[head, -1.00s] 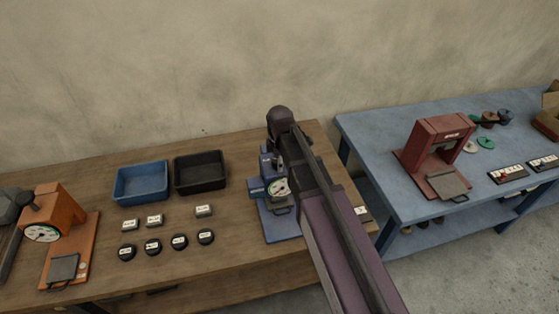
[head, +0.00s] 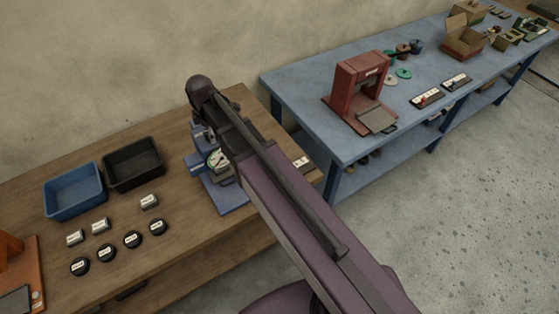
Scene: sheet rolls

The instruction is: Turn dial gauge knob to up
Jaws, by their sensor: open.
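A blue device with a round white dial gauge (head: 216,160) stands near the right end of the wooden table (head: 180,255). Its blue base (head: 228,198) lies flat on the table. My dark and purple arm reaches across from the lower right and covers the device's right and upper parts. A knob on the gauge is too small or too covered to make out, and so is its direction. My gripper's fingers do not show; the arm's far end is a dark rounded joint above the device.
A blue bin (head: 73,206) and a black bin (head: 133,180) stand left of the device, with several small labelled blocks and black discs (head: 132,239) in front. An orange device (head: 22,265) is cut off at left. A blue bench (head: 318,125) at right holds a red press (head: 362,84).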

